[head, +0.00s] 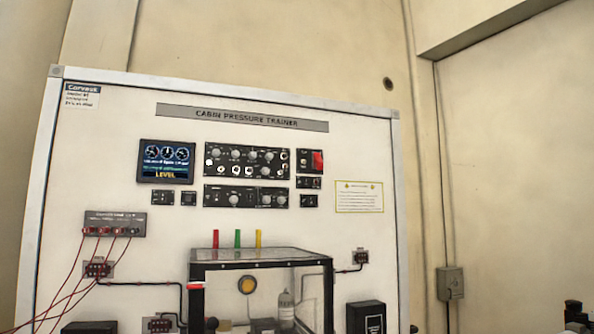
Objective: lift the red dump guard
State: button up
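The red dump guard (317,161) is a small red cover on a black switch panel, right of the large knob panel on the upright white trainer board. It appears to be down over its switch, but it is too small to be sure. Nothing touches it. My gripper does not show in the head view.
The trainer board (120,200) carries a gauge screen (167,161), knob panels (246,161) and a yellow-edged notice (359,197). A clear-topped box (262,256) juts out below, with red, green and yellow tubes above it. Red wires (75,262) hang at left.

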aim_at(318, 163)
jog(key=k, duration=1.2)
jog(key=z, duration=0.6)
jog(key=i, duration=2.25)
jog(key=u, duration=0.5)
jog(key=k, duration=0.65)
jog(key=u, duration=0.2)
jog(key=i, duration=0.7)
jog(key=z, duration=0.05)
